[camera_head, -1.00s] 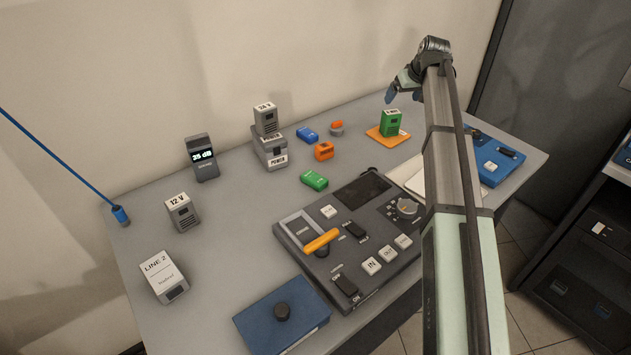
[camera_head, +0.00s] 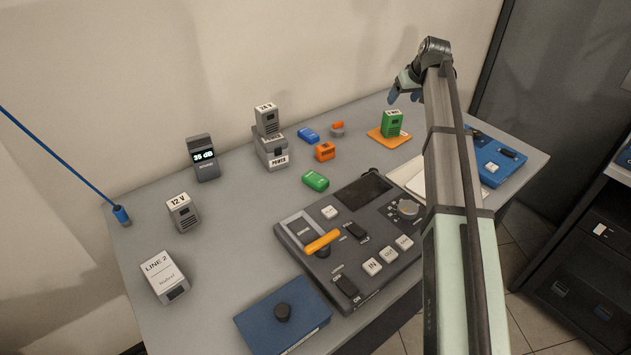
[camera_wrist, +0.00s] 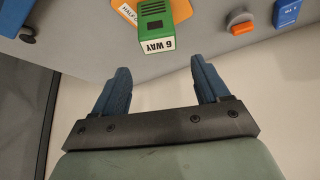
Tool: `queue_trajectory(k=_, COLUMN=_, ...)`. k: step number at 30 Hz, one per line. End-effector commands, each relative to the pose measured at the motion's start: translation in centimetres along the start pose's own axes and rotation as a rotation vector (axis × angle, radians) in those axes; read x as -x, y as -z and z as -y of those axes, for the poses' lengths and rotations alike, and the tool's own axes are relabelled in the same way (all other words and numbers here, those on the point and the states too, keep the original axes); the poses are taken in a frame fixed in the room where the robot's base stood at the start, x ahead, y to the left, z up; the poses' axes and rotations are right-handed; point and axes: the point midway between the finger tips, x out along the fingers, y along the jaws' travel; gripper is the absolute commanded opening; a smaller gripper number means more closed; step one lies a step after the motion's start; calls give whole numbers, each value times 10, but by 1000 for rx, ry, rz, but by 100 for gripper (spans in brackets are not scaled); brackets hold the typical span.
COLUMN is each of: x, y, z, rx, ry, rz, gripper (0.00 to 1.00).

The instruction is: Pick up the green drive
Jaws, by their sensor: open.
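The green drive (camera_head: 315,181) is a small, flat green block lying on the grey table, just behind the black control panel in the head view. It does not show in the wrist view. My gripper (camera_head: 394,93) is above the far right part of the table, well away from the drive. The wrist view shows its two blue fingers (camera_wrist: 162,80) spread apart with nothing between them. A taller green box (camera_head: 392,124) marked 6 WAY stands on an orange pad (camera_head: 376,134); this box is also ahead of the fingers in the wrist view (camera_wrist: 155,22).
A blue drive (camera_head: 308,135), an orange block (camera_head: 325,152) and a grey-and-orange piece (camera_head: 338,129) lie behind the green drive. Stacked power boxes (camera_head: 271,150) stand to its left. The control panel (camera_head: 296,235) is in front.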

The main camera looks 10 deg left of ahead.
Motion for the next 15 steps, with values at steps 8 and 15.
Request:
queue_trajectory(k=8, x=-8, y=27, z=90, rx=93, ry=51, rz=-7, gripper=74)
queue_trajectory(k=15, x=-4, y=40, z=210, rx=215, ry=111, rz=-22, gripper=74)
